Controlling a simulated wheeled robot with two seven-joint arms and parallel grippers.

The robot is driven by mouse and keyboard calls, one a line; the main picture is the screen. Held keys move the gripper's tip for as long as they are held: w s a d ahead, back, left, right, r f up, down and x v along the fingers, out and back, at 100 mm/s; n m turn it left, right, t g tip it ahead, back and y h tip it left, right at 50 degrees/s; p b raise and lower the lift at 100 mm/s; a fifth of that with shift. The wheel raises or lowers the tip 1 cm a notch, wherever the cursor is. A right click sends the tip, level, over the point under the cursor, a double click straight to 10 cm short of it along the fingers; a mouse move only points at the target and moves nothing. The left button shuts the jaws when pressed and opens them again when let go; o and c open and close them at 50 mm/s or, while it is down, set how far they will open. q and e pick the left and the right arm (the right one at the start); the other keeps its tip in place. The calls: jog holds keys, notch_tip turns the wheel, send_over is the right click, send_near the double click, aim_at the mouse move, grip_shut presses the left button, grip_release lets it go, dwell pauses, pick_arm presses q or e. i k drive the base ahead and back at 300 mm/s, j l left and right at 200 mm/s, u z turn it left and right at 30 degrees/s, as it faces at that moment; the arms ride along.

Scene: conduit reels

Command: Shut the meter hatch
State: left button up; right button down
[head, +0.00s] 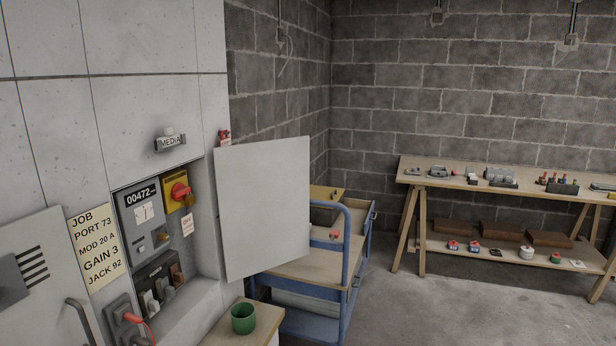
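The meter hatch (264,207) is a flat, pale grey panel that stands swung open at the right side of a wall recess. Inside the open recess are a meter (143,211) with a counter reading 00472, a yellow switch box (178,192) with a red knob and a padlock, and a dark block with several switches (160,285) below. Neither of my grippers shows in the head view.
A green mug (243,318) stands on a small wooden top (265,325) below the hatch. A blue cart (345,262) stands close behind the hatch. A louvred panel with a handle (40,285) is at the left. A workbench (480,183) stands at the right, with clear floor before it.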

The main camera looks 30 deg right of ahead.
aim_at(263, 187)
jog(key=i+l, duration=0.25)
jog(key=l, duration=0.15)
jog(key=i+l, duration=0.25)
jog(key=i+l+u, duration=0.1)
jog(key=i+l, duration=0.15)
jog(key=l, duration=0.25)
jog(key=i+l, duration=0.45)
jog(key=l, duration=0.3)
